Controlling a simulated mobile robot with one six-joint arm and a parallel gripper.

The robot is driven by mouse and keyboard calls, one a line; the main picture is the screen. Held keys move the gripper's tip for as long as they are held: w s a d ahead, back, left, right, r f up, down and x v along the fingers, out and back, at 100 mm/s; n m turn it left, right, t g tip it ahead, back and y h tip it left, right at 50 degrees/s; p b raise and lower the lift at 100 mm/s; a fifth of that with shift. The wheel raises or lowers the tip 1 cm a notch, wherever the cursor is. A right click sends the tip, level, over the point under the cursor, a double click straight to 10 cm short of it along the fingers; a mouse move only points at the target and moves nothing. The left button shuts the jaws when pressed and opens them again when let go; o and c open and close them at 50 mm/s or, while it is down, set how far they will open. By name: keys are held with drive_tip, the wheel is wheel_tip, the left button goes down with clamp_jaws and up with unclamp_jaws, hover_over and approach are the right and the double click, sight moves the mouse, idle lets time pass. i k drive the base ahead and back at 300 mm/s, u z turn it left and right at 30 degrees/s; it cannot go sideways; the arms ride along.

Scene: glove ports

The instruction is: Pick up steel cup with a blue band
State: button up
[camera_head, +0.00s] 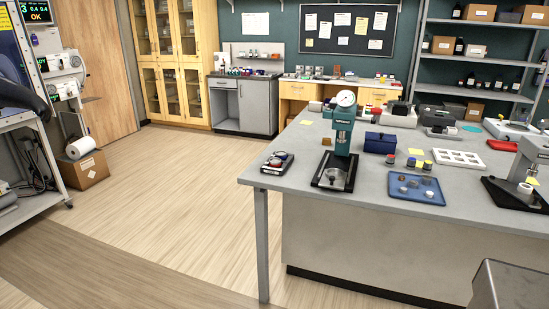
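No steel cup with a clearly visible blue band can be made out. A blue tray (397,199) on the grey workbench (275,181) holds several small grey and brownish cup-like pieces (413,184), too small to show any band. A small steel cup-like piece (334,173) sits on the black base of a green press (343,127), and I cannot tell whether it has a blue band. My gripper is not in view.
Small jars with coloured lids (411,163), a dark blue box (380,143) and a white rack (458,158) stand behind the tray. Another press (530,165) stands at right. Wooden floor (170,190) left of the bench is clear.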

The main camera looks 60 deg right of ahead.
sight(283, 154)
drive_tip(key=i, duration=1.9)
drive_tip(key=z, duration=4.6)
drive_tip(key=i, duration=0.1)
drive_tip(key=u, duration=3.1)
drive_tip(key=i, duration=0.6)
drive_tip(key=u, duration=0.05)
